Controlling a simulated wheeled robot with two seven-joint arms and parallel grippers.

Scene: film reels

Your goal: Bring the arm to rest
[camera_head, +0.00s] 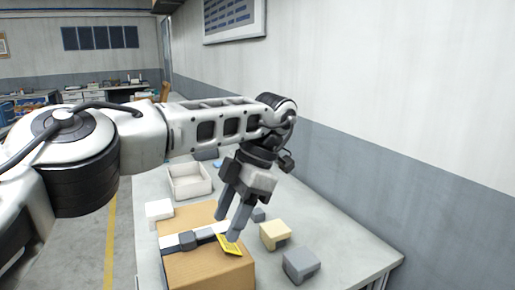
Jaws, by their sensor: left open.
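My left arm comes in from the left and reaches across the upper middle of the head view. Its gripper (233,217) hangs down from the wrist with its fingers apart. The fingers are over the brown cardboard box (205,271) on the table, near a yellow piece (230,245) at the box's top edge. I cannot tell whether a fingertip touches the yellow piece. Nothing shows held between the fingers. A white and dark strip (188,241) lies across the top of the box. My right gripper is not in view.
The grey table (335,236) bears a white open tray (190,182), a white block (159,211), a cream block (274,234) and a grey block (301,264). A wall (420,150) stands along the table's right side. The table's front right is clear.

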